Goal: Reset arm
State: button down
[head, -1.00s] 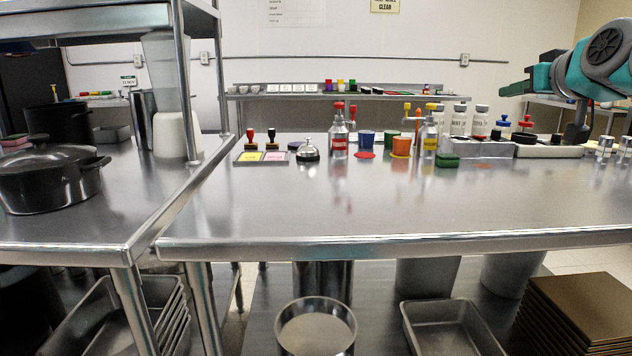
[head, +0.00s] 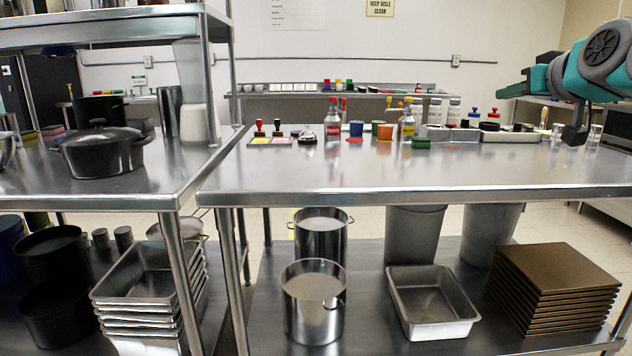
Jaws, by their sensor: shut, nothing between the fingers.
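My arm (head: 590,70), teal and grey, reaches in from the upper right of the head view. My gripper (head: 574,137), a small dark shape, hangs down at the right, in front of the back right part of the steel table (head: 400,175). It is shut with nothing in it. The individual fingers are too small and dark to make out.
Bottles (head: 333,122), cups (head: 356,129), a bell (head: 305,136) and a white tray (head: 510,136) stand along the table's back. A black pot (head: 103,152) stands on the left counter. Pots, a pan (head: 432,302) and stacked brown trays (head: 553,283) fill the lower shelf. The table's front is clear.

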jog(key=s+a+f+n+g+y, duration=0.2)
jog(key=s+a+f+g, duration=0.15)
jog(key=a+f, duration=0.85)
jog(key=s+a+f+g, duration=0.2)
jog(key=s+a+f, duration=0.2)
jog(key=f, duration=0.2)
jog(key=s+a+f+g, duration=0.3)
jog(key=s+f, duration=0.1)
jog(key=f, duration=0.2)
jog(key=s+f+m+g+h, duration=0.1)
jog(key=s+f+g, duration=0.3)
jog(key=s+f, duration=0.7)
jog(key=s+f+m+g+h, duration=0.1)
jog(key=s+f+g, duration=0.3)
jog(key=s+f, duration=0.7)
jog(key=s, duration=0.4)
jog(key=shift+s+a+f+h, duration=0.15)
jog(key=shift+s+h, duration=0.15)
